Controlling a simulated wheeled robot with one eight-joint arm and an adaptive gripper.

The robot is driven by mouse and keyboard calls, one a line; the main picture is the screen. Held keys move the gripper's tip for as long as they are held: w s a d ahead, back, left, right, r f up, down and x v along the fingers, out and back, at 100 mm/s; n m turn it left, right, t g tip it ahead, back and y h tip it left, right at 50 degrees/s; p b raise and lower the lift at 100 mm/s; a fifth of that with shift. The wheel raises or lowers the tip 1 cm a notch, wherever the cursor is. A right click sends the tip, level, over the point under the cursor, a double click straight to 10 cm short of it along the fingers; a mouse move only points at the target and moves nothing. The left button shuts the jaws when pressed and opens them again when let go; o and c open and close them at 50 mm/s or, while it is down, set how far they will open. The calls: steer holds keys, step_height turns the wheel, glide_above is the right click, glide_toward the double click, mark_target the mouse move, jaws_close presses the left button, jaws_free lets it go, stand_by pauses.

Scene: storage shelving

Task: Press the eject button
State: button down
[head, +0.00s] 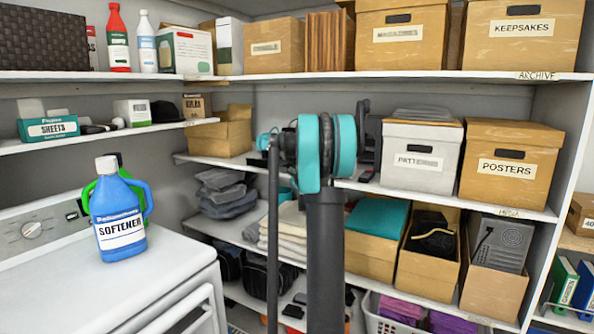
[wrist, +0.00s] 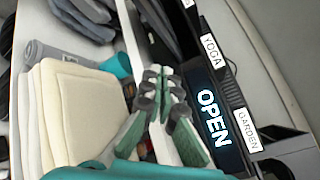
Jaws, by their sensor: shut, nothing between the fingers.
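In the wrist view, a dark device shows a lit display reading OPEN (wrist: 213,118) on its front face. I cannot make out an eject button on it. My gripper (wrist: 156,76) is shut and empty, with its grey-green fingers close together beside the device's front. I cannot tell whether the fingertips touch it. In the head view, my arm's teal and black joints stand before the middle shelf and hide the gripper. A dark object (head: 373,138) shows partly behind them; I cannot tell if it is the same device.
Labels YOGA (wrist: 211,52) and GARDEN (wrist: 249,130) sit along the device. Folded cream cloths (wrist: 85,115) lie to the left. A white PATTERNS box (head: 420,158) and a POSTERS box (head: 508,168) stand right of my arm. A blue softener bottle (head: 120,215) stands on a white machine (head: 130,285).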

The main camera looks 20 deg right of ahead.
steer(key=s+a, duration=0.2)
steer(key=shift+a, duration=0.35)
steer(key=shift+a, duration=0.1)
stand_by(0.5)
steer(key=s+a+f+n+g+y, duration=0.3)
steer(key=s+a+f+n, duration=0.3)
steer(key=s+a+n, duration=0.35)
steer(key=s+a+f+n+g+y, duration=0.25)
steer(key=s+a+f+n, duration=0.3)
steer(key=s+a, duration=0.6)
steer(key=s+a+f+n+g+h, duration=0.1)
steer(key=s+f+n, duration=0.5)
steer(key=s, duration=0.8)
steer(key=s+a+f+n+g+h, duration=0.1)
steer(key=s+f+n+g+h, duration=0.1)
steer(key=s+f+n+g, duration=0.4)
steer(key=s+f, duration=0.4)
steer(key=s, duration=0.4)
steer(key=shift+s+a+f+h, duration=0.15)
steer(key=shift+s+a+h, duration=0.1)
steer(key=shift+s+h, duration=0.15)
